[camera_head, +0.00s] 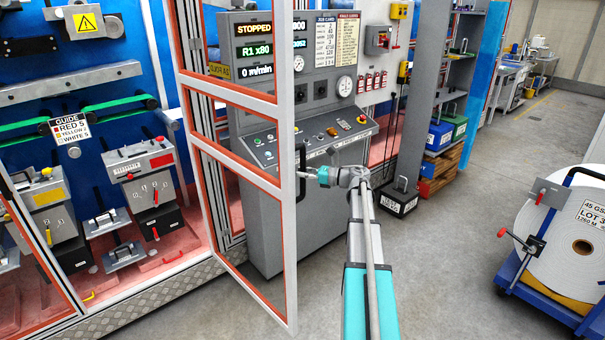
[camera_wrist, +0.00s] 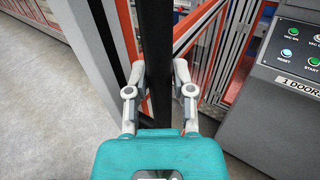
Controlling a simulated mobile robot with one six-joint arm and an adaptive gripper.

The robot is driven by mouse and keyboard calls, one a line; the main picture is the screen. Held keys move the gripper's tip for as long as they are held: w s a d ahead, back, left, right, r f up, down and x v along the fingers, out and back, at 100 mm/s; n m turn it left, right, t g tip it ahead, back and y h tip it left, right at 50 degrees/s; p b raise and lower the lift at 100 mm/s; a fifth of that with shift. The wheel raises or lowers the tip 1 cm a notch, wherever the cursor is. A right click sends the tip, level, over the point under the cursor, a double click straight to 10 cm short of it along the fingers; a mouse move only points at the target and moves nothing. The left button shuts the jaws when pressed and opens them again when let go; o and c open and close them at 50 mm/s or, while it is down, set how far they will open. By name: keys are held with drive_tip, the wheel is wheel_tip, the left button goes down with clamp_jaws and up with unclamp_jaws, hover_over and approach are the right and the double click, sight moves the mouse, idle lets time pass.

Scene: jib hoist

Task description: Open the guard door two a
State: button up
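A guard door (camera_head: 235,99) with a white frame, orange edging and clear panels stands swung out from the machine line in the head view. I cannot see a label naming it. A dark vertical handle (camera_head: 302,160) is on its free edge. My gripper (camera_head: 312,174) is at this handle, at about mid-height of the door. In the wrist view, my gripper (camera_wrist: 160,72) has one finger on each side of the dark handle bar (camera_wrist: 156,35), and both tips appear to touch it. The contact faces are partly hidden.
A grey control console (camera_head: 305,140) stands behind the door, with its display reading STOPPED. A grey post (camera_head: 424,100) stands to its right. A cart with a large white roll (camera_head: 570,235) is at the right.

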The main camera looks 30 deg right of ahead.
drive_tip(key=shift+o, duration=0.3)
drive_tip(key=v, duration=1.2)
idle(0.5)
idle(0.3)
